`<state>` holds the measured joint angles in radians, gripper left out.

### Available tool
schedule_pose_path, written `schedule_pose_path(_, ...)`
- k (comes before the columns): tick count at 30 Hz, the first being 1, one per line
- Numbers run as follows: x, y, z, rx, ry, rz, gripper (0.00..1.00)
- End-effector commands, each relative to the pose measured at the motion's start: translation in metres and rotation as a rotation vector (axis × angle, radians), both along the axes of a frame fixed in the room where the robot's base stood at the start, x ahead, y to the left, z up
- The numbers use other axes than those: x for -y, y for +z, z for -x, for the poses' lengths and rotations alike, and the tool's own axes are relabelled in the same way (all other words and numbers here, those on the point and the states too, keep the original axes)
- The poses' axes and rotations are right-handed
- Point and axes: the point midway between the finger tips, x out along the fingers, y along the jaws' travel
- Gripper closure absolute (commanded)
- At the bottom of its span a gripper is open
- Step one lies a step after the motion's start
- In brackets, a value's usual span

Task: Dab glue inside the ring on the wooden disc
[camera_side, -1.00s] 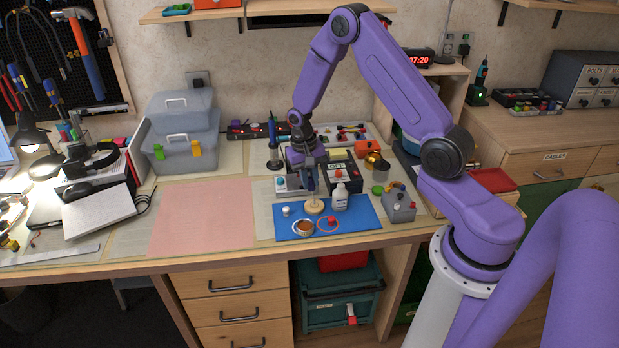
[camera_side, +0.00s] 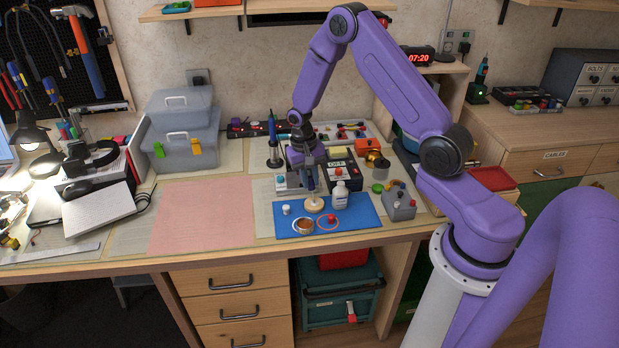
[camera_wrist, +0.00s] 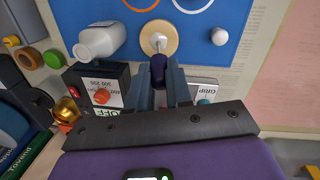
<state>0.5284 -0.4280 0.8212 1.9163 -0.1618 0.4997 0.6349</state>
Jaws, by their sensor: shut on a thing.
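The wooden disc (camera_side: 314,204) lies on the blue mat (camera_side: 362,210); it also shows in the wrist view (camera_wrist: 171,33). My gripper (camera_side: 311,185) is above the disc, pointing down. In the wrist view my gripper (camera_wrist: 158,78) is shut on a dark purple tool (camera_wrist: 158,67) whose pale tip is over the disc. I cannot tell whether the tip touches the wood. The tip covers the disc's middle, and the ring on it is not clear.
A small white knob-like thing (camera_side: 286,210) is left of the disc. A brown round thing (camera_side: 304,226) and a red one (camera_side: 331,218) lie in front, in drawn circles. A grey block (camera_side: 399,206) stands right of the mat. The pink sheet (camera_side: 203,215) is clear.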

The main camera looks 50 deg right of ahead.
Motion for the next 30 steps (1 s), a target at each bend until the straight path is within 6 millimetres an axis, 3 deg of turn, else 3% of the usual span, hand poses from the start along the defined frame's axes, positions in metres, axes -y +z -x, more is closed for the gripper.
schedule_pose_path(8, 0.000, 0.001, 0.000, 0.000, 0.000, 0.000, 1.00)
schedule_pose_path(30, 0.000, 0.048, 0.000, 0.000, 0.000, 0.000, 1.00)
